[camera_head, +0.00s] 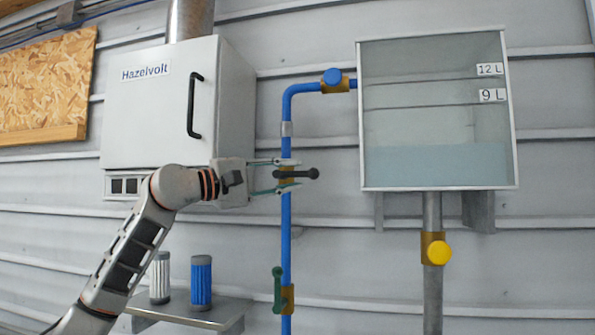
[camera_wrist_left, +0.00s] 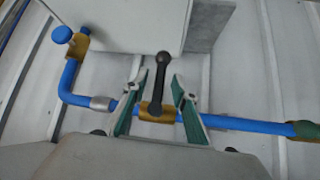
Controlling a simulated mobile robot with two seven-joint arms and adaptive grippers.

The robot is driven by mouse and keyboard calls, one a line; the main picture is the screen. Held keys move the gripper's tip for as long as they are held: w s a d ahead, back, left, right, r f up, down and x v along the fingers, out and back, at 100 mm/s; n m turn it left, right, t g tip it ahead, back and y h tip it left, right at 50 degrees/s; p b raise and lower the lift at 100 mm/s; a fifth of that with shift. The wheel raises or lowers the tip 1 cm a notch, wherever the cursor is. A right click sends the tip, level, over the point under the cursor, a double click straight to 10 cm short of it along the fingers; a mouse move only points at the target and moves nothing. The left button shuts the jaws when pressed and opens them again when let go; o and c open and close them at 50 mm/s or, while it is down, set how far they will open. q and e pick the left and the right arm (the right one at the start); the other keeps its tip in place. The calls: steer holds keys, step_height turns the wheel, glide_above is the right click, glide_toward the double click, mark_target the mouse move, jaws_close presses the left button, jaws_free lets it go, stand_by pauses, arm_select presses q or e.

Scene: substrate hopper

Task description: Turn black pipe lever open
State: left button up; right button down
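The black pipe lever (camera_head: 303,174) sits on a brass valve in the vertical blue pipe (camera_head: 286,220). It points right, crosswise to the pipe, with a round knob at its end. My left gripper (camera_head: 292,175) reaches in from the left, one finger above the lever and one below. In the left wrist view, the black lever (camera_wrist_left: 161,78) lies between the green-padded fingers of my left gripper (camera_wrist_left: 160,84). The fingers are apart, with gaps beside the lever. My right gripper is not in view.
A water tank (camera_head: 435,130) hangs to the right, partly filled. A green lever (camera_head: 278,290) sits lower on the pipe. A blue knob (camera_head: 332,76) is above and a yellow knob (camera_head: 438,252) is under the tank. A white cabinet (camera_head: 160,105) and shelf (camera_head: 180,312) are left.

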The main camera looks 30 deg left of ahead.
arm_select(q)
steer(key=shift+x, duration=0.95)
steer(key=shift+w+d, duration=0.1)
steer(key=shift+w, duration=0.05)
jaws_close()
